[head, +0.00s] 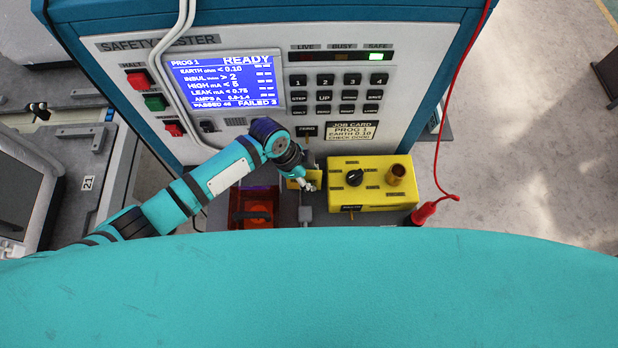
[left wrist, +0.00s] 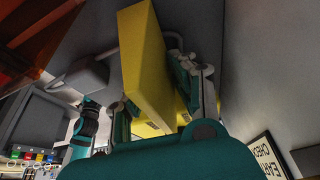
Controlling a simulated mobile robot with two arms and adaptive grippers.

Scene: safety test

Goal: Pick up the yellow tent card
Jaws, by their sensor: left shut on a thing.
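The yellow tent card (head: 297,184) shows as a small yellow patch beside my left gripper (head: 306,181) in the head view. In the left wrist view the yellow tent card (left wrist: 142,60) is a large, tilted yellow slab between the two fingers of my left gripper (left wrist: 150,88). The gripper is shut on it, with a finger on each side. The gripper hides part of the card in the head view. I cannot tell whether the card touches the surface below. My right gripper is not in view.
A yellow box (head: 374,196) with a black knob and brown cup stands just right of the gripper. A red tray (head: 234,207) lies to the left. A red probe (head: 424,213) on a red cable is at the right. The tester panel (head: 226,122) rises behind.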

